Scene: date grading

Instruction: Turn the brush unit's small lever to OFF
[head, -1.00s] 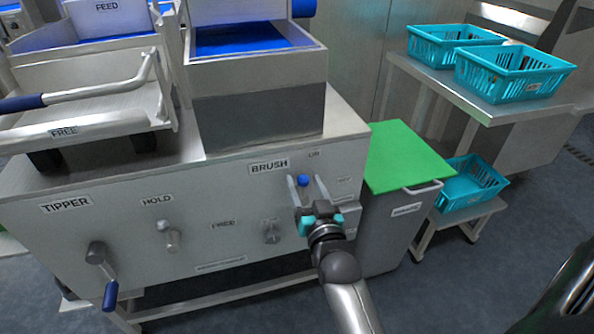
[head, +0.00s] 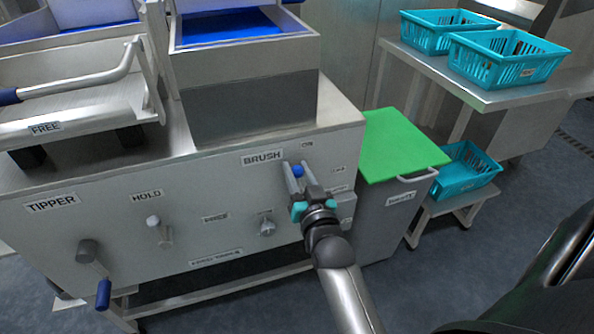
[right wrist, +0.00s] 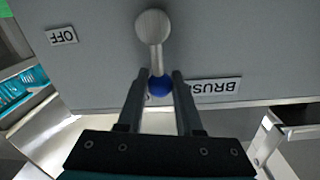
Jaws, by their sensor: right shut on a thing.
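The brush unit's small lever (right wrist: 153,45) has a round grey hub, a short stem and a blue knob (right wrist: 159,87) at its end. In the head view the blue knob (head: 298,171) is just below the ON label (head: 307,145), and the lever points up. The OFF label (head: 338,169) is to the right on the panel; it also shows at the upper left of the right wrist view (right wrist: 62,35). My right gripper (right wrist: 160,77) is shut on the blue knob, one finger on each side. The fingers hide the hub in the head view. My left gripper is out of view.
The BRUSH label (head: 262,157) is left of the knob. Other handles on the panel are the hold lever (head: 155,225), a small knob (head: 267,227) and the blue-gripped tipper crank (head: 100,275). A green-topped bin (head: 400,145) stands close on the right, with teal crates (head: 505,60) beyond.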

